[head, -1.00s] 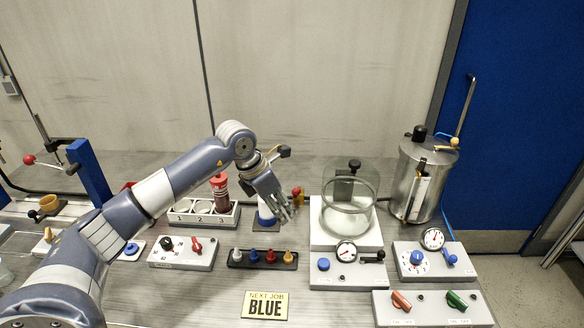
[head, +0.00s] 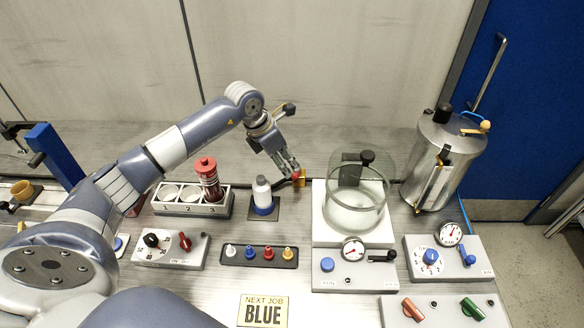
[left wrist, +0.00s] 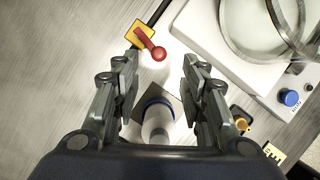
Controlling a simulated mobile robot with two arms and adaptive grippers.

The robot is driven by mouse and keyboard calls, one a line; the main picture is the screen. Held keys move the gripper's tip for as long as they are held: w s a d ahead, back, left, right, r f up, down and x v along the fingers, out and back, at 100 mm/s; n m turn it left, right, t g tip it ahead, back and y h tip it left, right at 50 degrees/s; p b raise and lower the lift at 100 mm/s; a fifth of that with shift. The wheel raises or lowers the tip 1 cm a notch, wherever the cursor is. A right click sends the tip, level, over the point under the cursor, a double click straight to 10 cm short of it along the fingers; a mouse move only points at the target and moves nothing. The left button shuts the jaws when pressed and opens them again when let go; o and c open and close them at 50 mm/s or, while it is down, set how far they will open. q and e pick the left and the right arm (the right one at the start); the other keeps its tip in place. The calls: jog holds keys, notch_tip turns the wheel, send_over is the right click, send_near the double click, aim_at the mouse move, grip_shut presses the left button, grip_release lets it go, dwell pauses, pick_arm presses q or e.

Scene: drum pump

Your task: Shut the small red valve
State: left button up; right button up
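The small red valve (head: 300,179) stands at the back of the bench, left of the glass chamber. It shows a yellow body and a red part in the head view. In the left wrist view its red lever with a ball end (left wrist: 150,44) lies just beyond the fingertips, nearer the left finger. My left gripper (head: 291,169) is next to the valve in the head view and partly covers it. In the left wrist view the left gripper (left wrist: 162,63) is open with nothing between its fingers. My right gripper is not in view.
A white bottle with a blue base (head: 263,195) stands left of the valve, close below the gripper in the wrist view. A glass chamber (head: 358,200) on a white block is to the right. A steel tank (head: 443,165) stands farther right.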

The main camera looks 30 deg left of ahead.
aim_at(294, 174)
pick_arm(q)
jog(key=p+x, duration=0.1)
jog(key=x, duration=0.5)
jog(key=shift+w+f, duration=0.1)
jog(key=shift+f, duration=0.15)
grip_shut()
